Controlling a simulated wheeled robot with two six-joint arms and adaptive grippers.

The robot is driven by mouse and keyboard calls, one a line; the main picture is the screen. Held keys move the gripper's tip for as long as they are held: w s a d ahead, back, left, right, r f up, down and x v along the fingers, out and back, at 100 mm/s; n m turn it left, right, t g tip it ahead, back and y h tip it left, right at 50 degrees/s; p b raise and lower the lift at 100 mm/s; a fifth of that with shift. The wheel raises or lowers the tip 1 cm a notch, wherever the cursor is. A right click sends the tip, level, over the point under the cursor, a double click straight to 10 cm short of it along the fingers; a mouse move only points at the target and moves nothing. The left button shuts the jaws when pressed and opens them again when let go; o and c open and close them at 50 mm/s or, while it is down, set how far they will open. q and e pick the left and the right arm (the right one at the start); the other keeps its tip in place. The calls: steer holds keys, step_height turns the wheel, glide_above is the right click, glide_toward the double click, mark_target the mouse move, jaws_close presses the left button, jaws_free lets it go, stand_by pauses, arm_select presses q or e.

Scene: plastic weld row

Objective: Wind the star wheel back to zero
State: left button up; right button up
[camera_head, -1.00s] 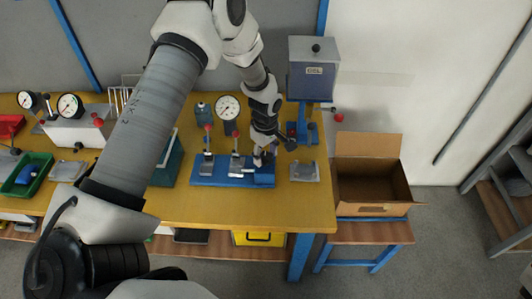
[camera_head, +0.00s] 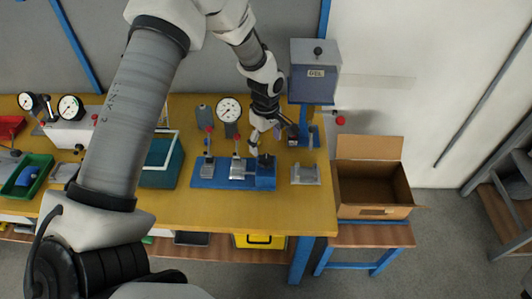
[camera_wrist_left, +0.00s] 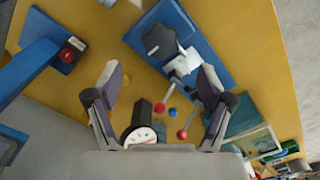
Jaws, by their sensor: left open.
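The star wheel is a dark lobed knob (camera_head: 266,160) on the right end of the blue fixture base (camera_head: 222,184) on the workbench. Marks on the wheel are too small to read. My right gripper is out of view.
A dial gauge (camera_head: 229,109) and red-knobbed levers stand behind and left of the wheel. A blue-grey press box (camera_head: 315,72) rises behind right. A grey metal block (camera_head: 305,174) and an open cardboard box (camera_head: 374,187) are to the right. The bench front is clear.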

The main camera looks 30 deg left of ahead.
mark_target(266, 159)
arm_select(q)
step_height(266, 159, up, 5)
steer(key=shift+r, duration=0.1)
stand_by(0.4)
